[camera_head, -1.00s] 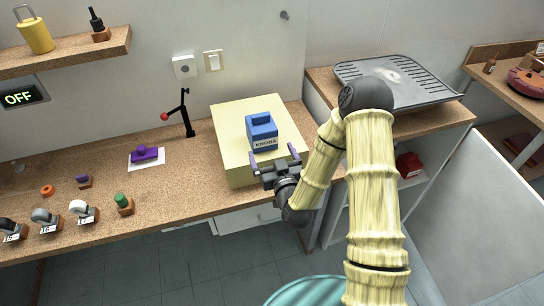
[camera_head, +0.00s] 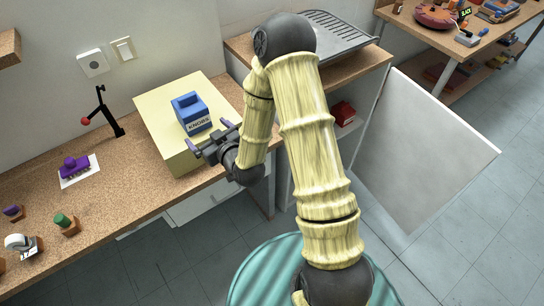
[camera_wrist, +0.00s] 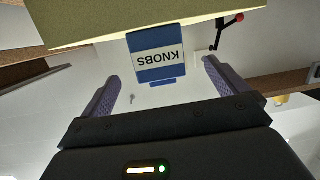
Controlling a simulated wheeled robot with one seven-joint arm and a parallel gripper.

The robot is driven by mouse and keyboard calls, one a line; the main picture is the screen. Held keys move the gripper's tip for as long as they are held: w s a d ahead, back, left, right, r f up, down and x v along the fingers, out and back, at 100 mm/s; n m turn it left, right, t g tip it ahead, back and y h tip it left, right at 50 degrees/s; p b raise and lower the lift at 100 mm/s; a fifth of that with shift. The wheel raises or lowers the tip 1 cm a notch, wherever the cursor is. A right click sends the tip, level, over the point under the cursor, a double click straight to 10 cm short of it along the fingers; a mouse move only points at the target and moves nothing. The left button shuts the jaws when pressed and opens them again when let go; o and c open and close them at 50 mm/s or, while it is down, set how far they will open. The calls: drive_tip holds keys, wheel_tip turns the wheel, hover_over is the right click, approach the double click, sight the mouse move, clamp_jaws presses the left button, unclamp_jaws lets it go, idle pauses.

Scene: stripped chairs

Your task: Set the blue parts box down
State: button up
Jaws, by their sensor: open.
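The blue parts box (camera_head: 190,111), labelled KNOBS, sits upright on top of the pale yellow block (camera_head: 158,112) on the workbench. My gripper (camera_head: 212,139) is open and empty at the block's front right edge, just in front of the box and apart from it. In the wrist view the box (camera_wrist: 157,56) shows upside down beyond and between the two open purple fingers. The yellow block (camera_wrist: 100,18) fills the top of that view. The box's far side is hidden.
A purple part (camera_head: 75,167) on a white card, a green-topped item (camera_head: 64,222) and a black stand with a red ball (camera_head: 104,112) are on the bench (camera_head: 125,185) to the left. A grey ridged tray (camera_head: 325,38) lies on the right-hand shelf unit. A white panel (camera_head: 425,145) stands to the right.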

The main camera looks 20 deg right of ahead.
drive_tip(key=s+d+r+m+g+h, duration=0.2)
drive_tip(key=s+d+g, duration=0.4)
drive_tip(key=s, duration=0.4)
drive_tip(key=s+d+r+m+g+h, duration=0.2)
drive_tip(key=s+d+g, duration=0.4)
drive_tip(key=s, duration=0.3)
wheel_tip(320, 180, up, 3)
drive_tip(key=shift+s+d+f+m+h, duration=0.2)
drive_tip(key=shift+s+d+m+h, duration=0.15)
drive_tip(key=shift+d+h, duration=0.4)
